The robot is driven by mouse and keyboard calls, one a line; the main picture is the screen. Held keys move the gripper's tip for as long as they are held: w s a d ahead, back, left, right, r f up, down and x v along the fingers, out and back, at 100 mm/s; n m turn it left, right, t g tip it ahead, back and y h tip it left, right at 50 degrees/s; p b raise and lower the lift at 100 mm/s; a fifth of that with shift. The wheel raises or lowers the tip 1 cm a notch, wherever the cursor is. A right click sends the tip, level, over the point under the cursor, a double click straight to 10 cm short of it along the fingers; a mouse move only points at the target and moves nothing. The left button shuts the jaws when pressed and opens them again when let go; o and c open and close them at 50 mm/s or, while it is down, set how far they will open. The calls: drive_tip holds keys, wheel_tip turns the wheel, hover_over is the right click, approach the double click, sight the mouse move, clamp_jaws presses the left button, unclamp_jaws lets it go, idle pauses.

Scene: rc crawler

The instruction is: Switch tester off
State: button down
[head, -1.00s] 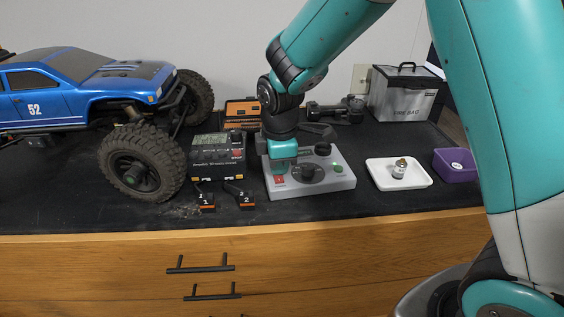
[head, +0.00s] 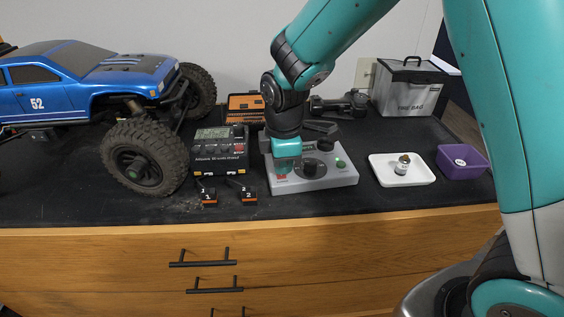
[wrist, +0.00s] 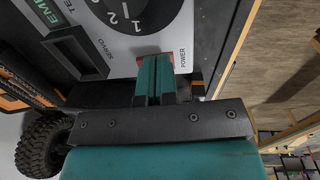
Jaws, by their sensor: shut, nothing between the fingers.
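The tester is a grey box (head: 335,181) with a large black knob (head: 311,169) and a green button (head: 340,163), standing on the dark bench top. My gripper (head: 284,172) is shut and empty, pointing down over the tester's front left part. In the wrist view, the two teal fingertips (wrist: 154,57) are together over the red power switch (wrist: 145,56), beside the word POWER. They cover much of the switch. I cannot tell whether they touch it or which way it is set.
A black charger (head: 219,158) and numbered plugs are left of the tester, then a blue crawler (head: 75,85). A white tray (head: 420,180) with a small bottle (head: 402,165) and a purple bin (head: 462,162) are to the right. A grey bag (head: 408,92) stands behind.

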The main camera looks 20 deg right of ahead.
drive_tip(key=r+p, duration=0.4)
drive_tip(key=r, duration=0.1)
drive_tip(key=shift+s, duration=0.25)
wheel_tip(320, 180, up, 9)
drive_tip(key=s+b, duration=0.1)
drive_tip(key=b, duration=0.2)
drive_tip(key=shift+a, duration=0.15)
drive_tip(key=shift+s, duration=0.1)
